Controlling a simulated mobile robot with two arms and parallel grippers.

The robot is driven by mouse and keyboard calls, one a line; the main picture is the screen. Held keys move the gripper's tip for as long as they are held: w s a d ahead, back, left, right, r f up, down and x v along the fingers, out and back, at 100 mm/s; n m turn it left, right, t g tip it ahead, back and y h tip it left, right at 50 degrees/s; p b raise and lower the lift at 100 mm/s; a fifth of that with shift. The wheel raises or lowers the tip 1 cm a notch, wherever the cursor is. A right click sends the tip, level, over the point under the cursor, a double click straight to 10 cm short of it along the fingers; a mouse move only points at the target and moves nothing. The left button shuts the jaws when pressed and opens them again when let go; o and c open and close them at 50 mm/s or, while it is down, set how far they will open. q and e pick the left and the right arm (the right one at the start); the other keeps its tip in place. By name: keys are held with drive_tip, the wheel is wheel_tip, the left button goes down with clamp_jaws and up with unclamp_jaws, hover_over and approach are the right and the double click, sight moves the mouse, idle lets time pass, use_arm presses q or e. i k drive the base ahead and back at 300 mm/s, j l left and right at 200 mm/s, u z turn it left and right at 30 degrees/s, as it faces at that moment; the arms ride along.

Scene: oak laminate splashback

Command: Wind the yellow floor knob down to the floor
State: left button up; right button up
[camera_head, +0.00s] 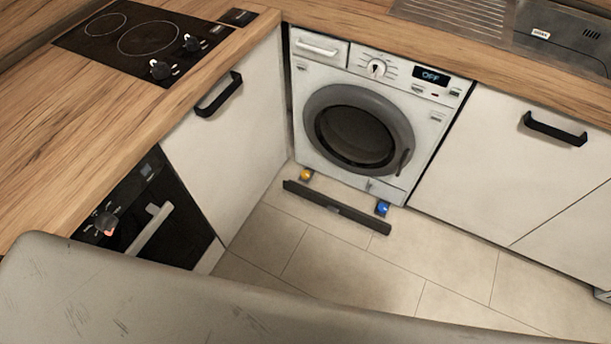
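The yellow floor knob (306,175) is a small round yellow piece low at the washing machine's front left corner, close to the floor. I cannot tell whether it touches the floor. A matching blue knob (382,208) sits low at the front right corner. The washing machine (438,119) stands under the worktop, its round door shut and its display reading OFF. Neither of my grippers shows in the head view.
A dark plinth strip (335,207) lies on the tiled floor (345,270) just in front of the knobs. White cabinets (520,175) flank the machine. An oven (150,215) is at the left under a hob (130,38). A grey surface crosses the bottom left. The open floor ahead is clear.

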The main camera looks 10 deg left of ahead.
sight(304, 174)
drive_tip(key=u, duration=0.65)
drive_tip(key=i+l+u, duration=0.1)
drive_tip(key=u, duration=0.35)
drive_tip(key=l+u, duration=0.4)
drive_tip(key=i+l+u, duration=0.1)
drive_tip(key=u, duration=0.35)
drive_tip(key=l+u, duration=0.4)
drive_tip(key=k+j, duration=0.05)
drive_tip(key=j, duration=0.05)
